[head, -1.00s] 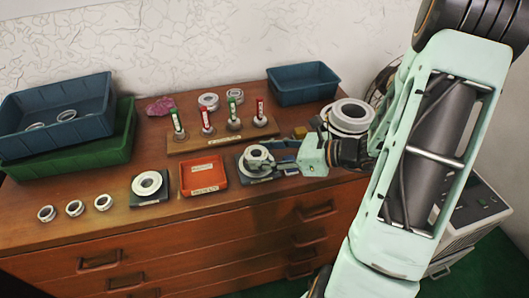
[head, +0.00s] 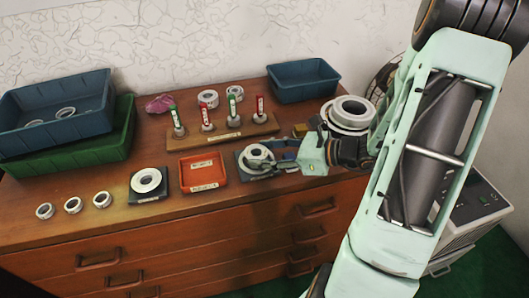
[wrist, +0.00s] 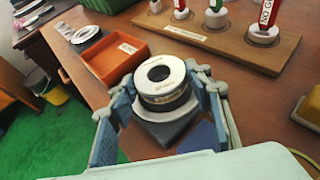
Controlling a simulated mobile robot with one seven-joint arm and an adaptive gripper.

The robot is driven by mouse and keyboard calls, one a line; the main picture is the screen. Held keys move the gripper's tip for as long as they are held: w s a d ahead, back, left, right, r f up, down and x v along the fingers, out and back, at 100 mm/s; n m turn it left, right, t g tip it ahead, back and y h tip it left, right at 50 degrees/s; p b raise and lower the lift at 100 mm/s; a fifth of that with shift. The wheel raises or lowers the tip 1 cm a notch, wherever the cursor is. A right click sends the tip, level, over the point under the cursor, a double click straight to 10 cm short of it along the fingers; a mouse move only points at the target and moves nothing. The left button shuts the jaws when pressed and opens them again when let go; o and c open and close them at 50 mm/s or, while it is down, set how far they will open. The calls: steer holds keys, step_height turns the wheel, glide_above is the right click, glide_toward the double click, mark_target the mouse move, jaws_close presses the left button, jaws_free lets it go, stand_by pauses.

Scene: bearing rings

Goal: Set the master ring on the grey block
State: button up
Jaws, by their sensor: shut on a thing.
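My gripper (wrist: 165,102) is shut on a thick pale metal ring, the master ring (wrist: 178,67). One finger is on each side of it. The ring is level, with a dark band and a small label on its side. It is over a dark grey block (wrist: 165,135), which shows below and around it. In the head view the held ring (head: 258,151) is over the same block (head: 243,158), right of the orange tray. I cannot tell whether a thin gap is left under the ring. My fingers partly hide the block.
The orange tray (head: 205,186) is just left. A second dark block (head: 137,197) bears a white ring (head: 147,180). A wooden stand (head: 190,145) with red and green tagged posts is behind. Several small rings lie at the front left. Blue bins stand behind.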

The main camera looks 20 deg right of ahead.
steer(key=shift+f+b, duration=0.5)
steer(key=shift+f, duration=0.15)
steer(key=shift+r, duration=0.2)
steer(key=shift+r+p, duration=0.7)
steer(key=shift+p, duration=0.1)
steer(key=shift+f, duration=0.25)
steer(key=shift+f+b, duration=0.55)
steer(key=shift+b, duration=0.05)
steer(key=shift+r, duration=0.2)
steer(key=shift+r+p, duration=0.55)
steer(key=shift+p, duration=0.05)
steer(key=shift+f, duration=0.15)
stand_by(0.7)
